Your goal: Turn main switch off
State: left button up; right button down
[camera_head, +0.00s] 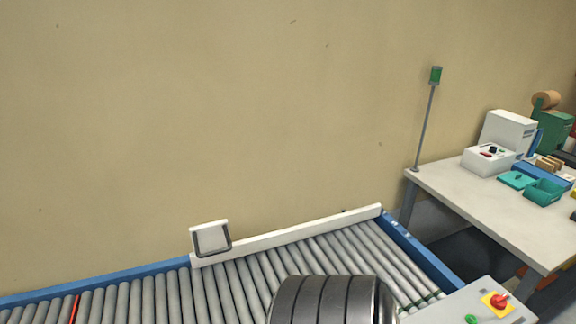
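The main switch (499,301) is a red rotary knob on a yellow plate. It sits on a light grey control box (455,308) at the bottom right. A green button (471,319) is beside it, partly cut off by the bottom edge of the picture. The knob is small in view, and I cannot tell its exact setting. Neither of my grippers is in view, and nothing touches the switch.
A roller conveyor (145,298) with blue side rails runs along the wall. A grey banded rounded shape covers part of it at bottom centre. A white table (480,210) at right holds boxes and teal bins. A signal pole (426,120) shows a green top.

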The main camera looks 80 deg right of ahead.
aim_at(499, 301)
jog(key=z, duration=3.8)
